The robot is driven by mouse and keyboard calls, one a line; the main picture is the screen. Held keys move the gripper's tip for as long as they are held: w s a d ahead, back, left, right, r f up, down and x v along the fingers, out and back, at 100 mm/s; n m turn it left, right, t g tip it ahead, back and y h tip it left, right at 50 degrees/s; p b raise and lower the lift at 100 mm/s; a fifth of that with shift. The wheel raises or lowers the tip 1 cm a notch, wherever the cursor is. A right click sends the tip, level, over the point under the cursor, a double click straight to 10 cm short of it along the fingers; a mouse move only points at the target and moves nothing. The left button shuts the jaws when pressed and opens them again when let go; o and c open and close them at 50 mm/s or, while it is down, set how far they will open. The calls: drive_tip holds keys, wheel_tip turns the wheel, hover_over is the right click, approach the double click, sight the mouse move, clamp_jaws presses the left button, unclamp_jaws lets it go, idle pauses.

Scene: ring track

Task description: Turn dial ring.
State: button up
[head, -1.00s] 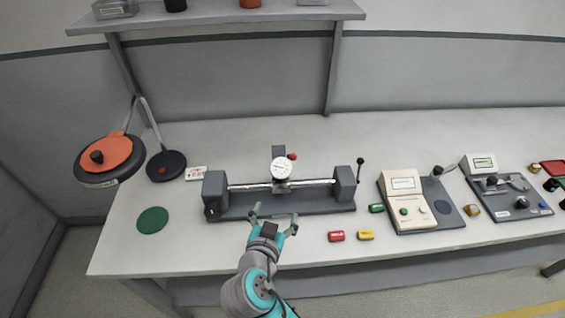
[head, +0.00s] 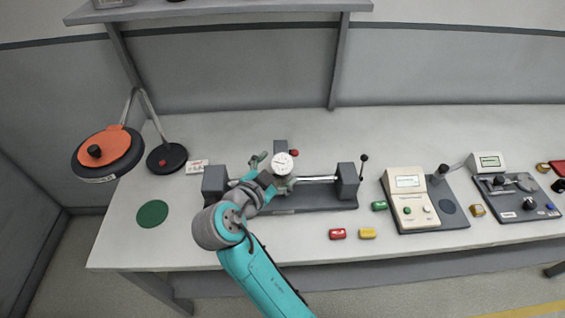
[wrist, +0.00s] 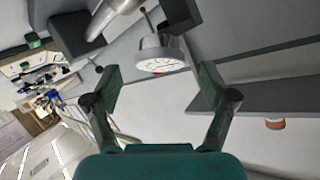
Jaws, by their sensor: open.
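The dial gauge (head: 283,164) has a round white face and is mounted on a carriage on the steel rail of a dark grey bench fixture (head: 320,200). In the wrist view the dial (wrist: 158,54) shows side-on with its rim, ahead of and between my fingertips. My gripper (head: 266,165) is at the dial's left side in the head view, with its fingers spread. The wrist view shows my gripper (wrist: 158,82) open and empty, its two green fingers apart. Whether a finger touches the dial cannot be told.
A red-knobbed post (head: 294,153) stands just behind the dial. Red (head: 337,234) and yellow (head: 367,233) blocks lie in front of the fixture. A cream instrument (head: 410,208) stands to the right, an orange-topped lamp (head: 108,150) to the left. A shelf (head: 220,10) is above.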

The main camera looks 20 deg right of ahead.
sight(281, 165)
drive_tip(key=shift+x, duration=1.95)
drive_tip(key=shift+c, duration=0.2)
